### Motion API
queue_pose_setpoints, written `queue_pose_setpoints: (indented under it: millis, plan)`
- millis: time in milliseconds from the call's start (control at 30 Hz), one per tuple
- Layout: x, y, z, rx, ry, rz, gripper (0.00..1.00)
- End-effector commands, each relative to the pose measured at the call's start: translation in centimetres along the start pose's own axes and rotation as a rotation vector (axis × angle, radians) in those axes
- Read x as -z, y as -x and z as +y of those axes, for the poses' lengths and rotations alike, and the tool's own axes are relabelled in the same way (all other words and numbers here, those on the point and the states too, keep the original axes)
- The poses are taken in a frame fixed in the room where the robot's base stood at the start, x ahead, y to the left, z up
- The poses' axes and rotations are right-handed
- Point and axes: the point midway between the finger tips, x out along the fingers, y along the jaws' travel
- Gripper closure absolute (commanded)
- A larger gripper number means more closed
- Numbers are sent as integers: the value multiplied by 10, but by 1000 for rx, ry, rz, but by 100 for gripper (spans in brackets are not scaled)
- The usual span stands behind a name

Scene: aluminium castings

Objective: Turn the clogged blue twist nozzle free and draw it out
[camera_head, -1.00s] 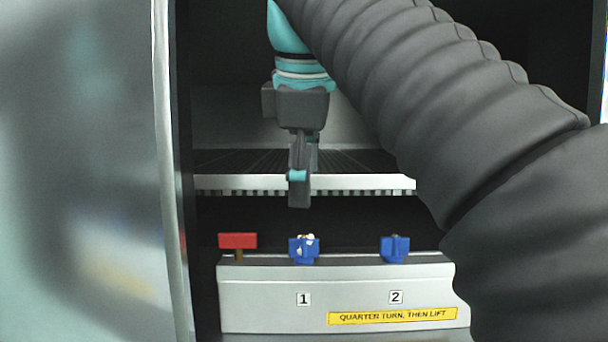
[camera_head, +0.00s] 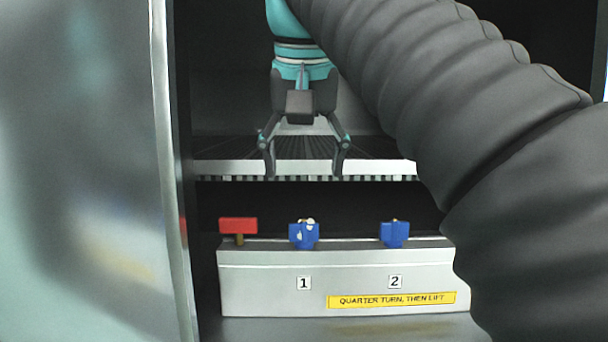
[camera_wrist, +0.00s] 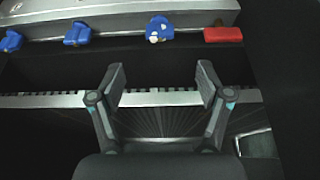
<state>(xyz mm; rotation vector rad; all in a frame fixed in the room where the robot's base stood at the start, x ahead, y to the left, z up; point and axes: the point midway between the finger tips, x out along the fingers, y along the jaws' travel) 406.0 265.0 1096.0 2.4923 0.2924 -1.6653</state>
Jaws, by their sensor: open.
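The clogged blue twist nozzle (camera_head: 304,235), with pale crust on it, sits at position 1 on the grey manifold block (camera_head: 270,298). It also shows in the wrist view (camera_wrist: 159,32). A clean blue nozzle (camera_head: 395,235) sits at position 2, also visible in the wrist view (camera_wrist: 78,35). My gripper (camera_head: 304,172) is open and empty, above the clogged nozzle in the head view and apart from it. In the wrist view my gripper (camera_wrist: 161,78) has its two fingers spread, with the clogged nozzle beyond the gap between them.
A red T-handle (camera_head: 238,226) stands left of the clogged nozzle. A pale-edged rack (camera_head: 230,168) lies behind the block. A thick ribbed hose (camera_head: 500,190) covers the right side. The wrist view shows another blue nozzle (camera_wrist: 11,42). A metal panel (camera_head: 90,170) borders the left.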

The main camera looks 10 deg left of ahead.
Motion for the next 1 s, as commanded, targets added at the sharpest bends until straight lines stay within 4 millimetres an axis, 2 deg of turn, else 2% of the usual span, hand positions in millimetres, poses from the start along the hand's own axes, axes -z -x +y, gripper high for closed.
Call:
queue_pose_setpoints:
  millis: [267, 467, 700, 1000]
  plan:
    - [-1, -20, 1, -2, -2, -2, 23]
    - [-1, -46, 1, -2, -1, -3, 23]
    - [-2, -88, 0, 0, -1, -2, 23]
    - [-1, -116, 0, 0, -1, 0, 23]
